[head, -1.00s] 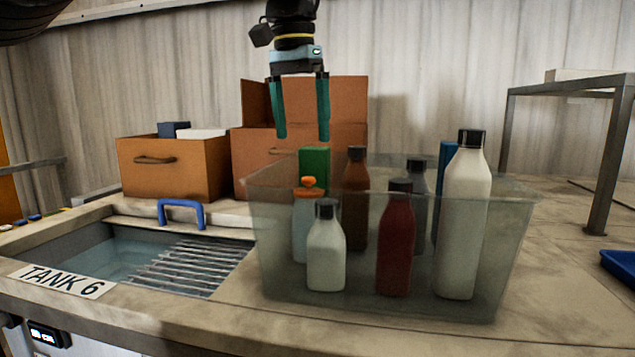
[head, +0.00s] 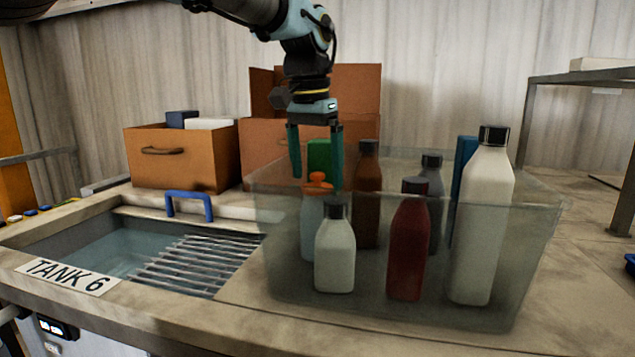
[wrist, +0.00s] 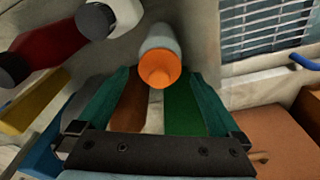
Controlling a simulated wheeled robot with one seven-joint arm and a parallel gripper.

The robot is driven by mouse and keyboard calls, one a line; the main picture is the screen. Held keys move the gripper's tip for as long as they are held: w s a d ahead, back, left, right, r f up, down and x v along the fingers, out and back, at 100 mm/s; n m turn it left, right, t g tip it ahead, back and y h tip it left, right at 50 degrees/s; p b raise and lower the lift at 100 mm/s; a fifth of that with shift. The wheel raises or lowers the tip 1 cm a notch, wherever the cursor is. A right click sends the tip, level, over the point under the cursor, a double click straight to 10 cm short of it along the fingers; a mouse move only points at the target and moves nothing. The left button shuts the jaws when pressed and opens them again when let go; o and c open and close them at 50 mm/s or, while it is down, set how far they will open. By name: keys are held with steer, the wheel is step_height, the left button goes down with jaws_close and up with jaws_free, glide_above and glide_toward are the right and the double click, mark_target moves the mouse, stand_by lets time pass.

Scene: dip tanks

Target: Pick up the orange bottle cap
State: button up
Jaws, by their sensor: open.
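The orange bottle cap (head: 317,181) tops a pale blue bottle (head: 312,225) standing upright inside the clear bin (head: 400,315), near its left side. My gripper (head: 318,183) points down, open, with its two green fingers over the bin close to the cap. In the wrist view the cap (wrist: 159,68) lies just beyond the fingertips and roughly centred between them. The gap between the fingers (wrist: 158,72) is empty.
A white bottle (head: 335,255), a red bottle (head: 407,245), a brown bottle (head: 366,205) and a tall white bottle (head: 484,225) crowd the bin. Cardboard boxes (head: 180,160) stand behind. The tank (head: 140,245) with a metal grate lies left.

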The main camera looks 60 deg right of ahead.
steer(key=shift+f, duration=0.7)
steer(key=c, duration=1.3)
steer(key=shift+r, duration=0.1)
